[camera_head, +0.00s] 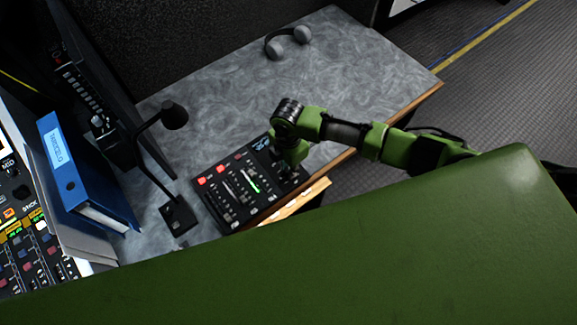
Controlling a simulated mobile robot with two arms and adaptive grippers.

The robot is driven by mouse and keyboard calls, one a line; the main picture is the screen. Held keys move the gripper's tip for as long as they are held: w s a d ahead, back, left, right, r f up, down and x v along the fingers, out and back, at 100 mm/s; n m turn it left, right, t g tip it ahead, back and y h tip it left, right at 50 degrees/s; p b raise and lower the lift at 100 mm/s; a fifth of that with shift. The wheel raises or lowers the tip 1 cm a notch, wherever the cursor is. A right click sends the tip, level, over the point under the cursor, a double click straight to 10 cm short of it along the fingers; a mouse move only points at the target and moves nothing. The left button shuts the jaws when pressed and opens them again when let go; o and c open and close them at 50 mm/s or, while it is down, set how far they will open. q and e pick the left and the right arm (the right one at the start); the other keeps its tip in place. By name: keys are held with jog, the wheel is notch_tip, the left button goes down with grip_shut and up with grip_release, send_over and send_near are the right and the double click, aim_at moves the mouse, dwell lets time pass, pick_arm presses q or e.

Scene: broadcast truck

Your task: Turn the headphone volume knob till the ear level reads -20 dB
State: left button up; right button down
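A dark control panel (228,191) with red lit buttons, sliders and a green lit strip lies on the grey desk near its front edge. My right gripper (296,170) is over the right end of the panel, pointing down at it. The ear level reading is too small to read; a small bluish display (262,143) shows at the panel's far corner. My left gripper is not in view.
Grey headphones (288,42) lie at the desk's back. A black gooseneck microphone (174,115) stands left of the panel, with a blue binder (80,170) beyond it. The middle of the desk (215,120) is clear. A large green surface fills the front.

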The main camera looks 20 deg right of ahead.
jog(key=shift+r+m+p, duration=0.2)
jog(key=shift+m+p, duration=1.65)
jog(key=shift+m, duration=0.25)
jog(key=shift+f+m+p, duration=0.1)
jog(key=shift+m+p, duration=1.25)
jog(key=shift+m, duration=0.85)
jog(key=c, duration=1.9)
grip_release()
